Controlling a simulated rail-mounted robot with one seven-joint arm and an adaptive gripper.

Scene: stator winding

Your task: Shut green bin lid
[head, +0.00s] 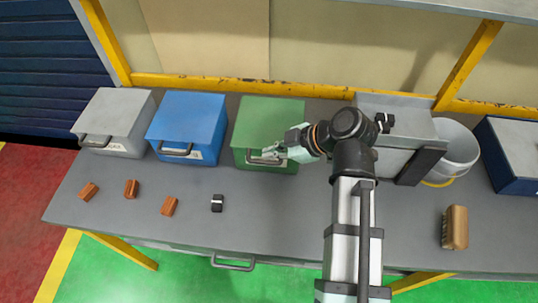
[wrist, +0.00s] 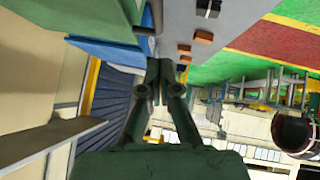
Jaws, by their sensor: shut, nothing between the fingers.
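The green bin (head: 265,115) stands on the workbench in the head view, third from the left in the row of bins. Its lid looks flat and down on the body, like those of the neighbouring bins. A grey handle is on its front, partly hidden by my gripper. My gripper (head: 268,155) is at the front upper edge of the green bin, close to the handle; I cannot tell whether it touches. In the wrist view my gripper (wrist: 160,66) has its fingers together and empty. A green surface of the bin (wrist: 85,15) shows at the upper left there.
A blue bin (head: 187,120) and a grey bin (head: 118,115) stand to the left. Several brown blocks (head: 131,189) and a black block (head: 217,203) lie in front. A grey box (head: 395,125), a white bucket (head: 455,145) and a brush-like block (head: 455,228) are to the right.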

